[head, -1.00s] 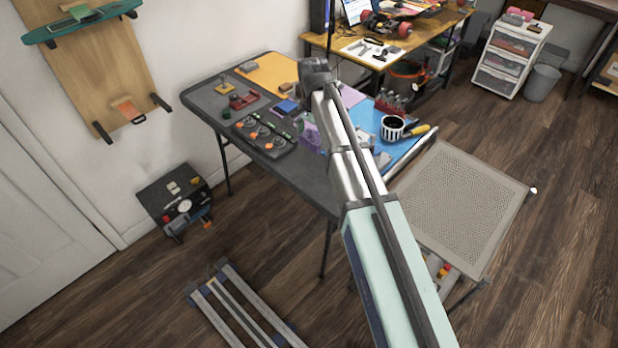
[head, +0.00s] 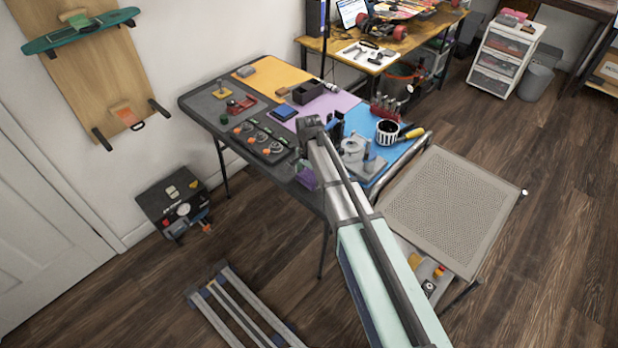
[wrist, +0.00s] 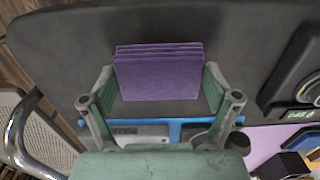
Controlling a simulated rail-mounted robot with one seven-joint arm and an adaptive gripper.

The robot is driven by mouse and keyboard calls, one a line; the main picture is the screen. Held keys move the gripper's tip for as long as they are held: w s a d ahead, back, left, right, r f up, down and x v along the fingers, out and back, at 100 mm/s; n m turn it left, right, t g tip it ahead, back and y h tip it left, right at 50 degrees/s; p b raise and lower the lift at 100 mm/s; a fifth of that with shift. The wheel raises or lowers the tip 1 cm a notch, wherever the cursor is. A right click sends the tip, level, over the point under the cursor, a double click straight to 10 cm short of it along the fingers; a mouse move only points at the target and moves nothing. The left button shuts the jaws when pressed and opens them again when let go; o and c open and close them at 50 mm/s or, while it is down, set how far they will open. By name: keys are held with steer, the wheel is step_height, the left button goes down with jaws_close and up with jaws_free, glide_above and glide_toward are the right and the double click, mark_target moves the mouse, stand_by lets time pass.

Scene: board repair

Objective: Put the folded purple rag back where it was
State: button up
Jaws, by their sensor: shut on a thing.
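The folded purple rag (wrist: 160,75), a stack of several flat layers, is between the two fingers of my gripper (wrist: 160,90) in the wrist view. My gripper is shut on it, one finger at each side. Bare dark grey tabletop shows around the rag; I cannot tell whether it touches it. In the head view the rag (head: 306,177) is at the near edge side of the table, partly hidden by my arm.
The table (head: 208,101) carries an orange mat (head: 280,73), a purple mat (head: 338,104) and a blue mat (head: 415,118). A knobbed panel (head: 262,142) stands left of my arm. A striped mug (head: 387,133) and clamp-like fixtures stand to the right.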

mark_target(309, 176)
steer(key=shift+f, duration=0.75)
steer(key=shift+f, duration=0.2)
steer(key=o, duration=1)
steer(key=shift+r, duration=0.1)
step_height(309, 176, up, 12)
steer(key=b, duration=0.3)
steer(key=shift+r, duration=0.1)
